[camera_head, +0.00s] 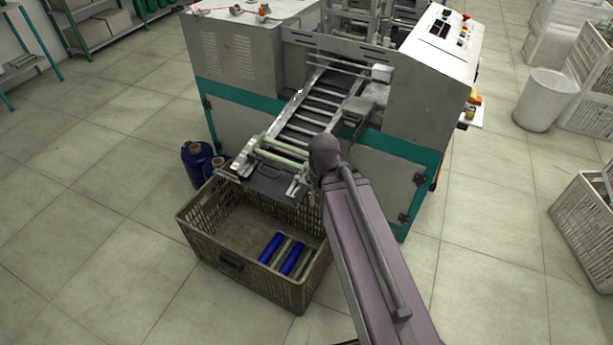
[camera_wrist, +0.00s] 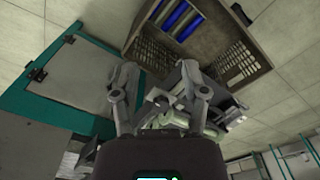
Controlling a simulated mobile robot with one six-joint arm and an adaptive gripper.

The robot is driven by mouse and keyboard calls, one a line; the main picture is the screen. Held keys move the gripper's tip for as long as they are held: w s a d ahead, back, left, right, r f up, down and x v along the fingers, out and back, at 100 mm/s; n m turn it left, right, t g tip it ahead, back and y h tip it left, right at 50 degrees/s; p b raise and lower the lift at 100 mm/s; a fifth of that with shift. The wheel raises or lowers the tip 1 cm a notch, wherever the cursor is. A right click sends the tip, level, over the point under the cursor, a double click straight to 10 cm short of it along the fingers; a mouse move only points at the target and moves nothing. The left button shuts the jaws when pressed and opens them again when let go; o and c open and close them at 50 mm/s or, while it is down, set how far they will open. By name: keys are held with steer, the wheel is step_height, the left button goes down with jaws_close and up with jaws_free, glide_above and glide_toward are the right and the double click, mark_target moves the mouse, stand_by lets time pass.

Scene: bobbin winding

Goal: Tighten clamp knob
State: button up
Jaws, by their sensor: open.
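The machine's sloping roller chute (camera_head: 318,113) runs down to a metal end plate and pale green rollers (camera_head: 283,148). Small metal parts (camera_head: 298,186) sit at the chute's lower right end, beside my arm. I cannot pick out the clamp knob for certain; my arm's dark end covers part of this area in the head view. My gripper (camera_wrist: 160,98) is open, its two fingers apart, with the chute's lower end (camera_wrist: 168,112) showing between and beyond them. Nothing is seen held. Whether a finger touches anything I cannot tell.
A brown crate (camera_head: 238,268) with several blue and grey bobbins (camera_head: 285,254) stands under the chute end; it also shows in the wrist view (camera_wrist: 205,62). Blue cones (camera_head: 196,160) stand left of it. The machine cabinet (camera_head: 395,165) is close to my arm. Floor at left is clear.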

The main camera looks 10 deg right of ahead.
steer(key=shift+o, duration=0.8)
steer(key=shift+a, duration=0.1)
steer(key=o, duration=0.3)
steer(key=shift+w+r, duration=0.1)
steer(key=shift+w, duration=0.05)
steer(key=shift+o, duration=0.2)
steer(key=w+r+m+p, duration=0.3)
steer(key=w, duration=0.5)
steer(key=w+r+m+p, duration=0.2)
steer(key=w+m+p, duration=0.1)
steer(key=w, duration=0.4)
steer(key=shift+w+d+r, duration=0.25)
steer(key=shift+w+r, duration=0.15)
steer(key=shift+f, duration=0.25)
step_height(320, 180, down, 13)
steer(key=b, duration=1.3)
steer(key=shift+s+d+f+b, duration=0.1)
steer(key=shift+d+f+b, duration=0.05)
steer(key=shift+b, duration=0.25)
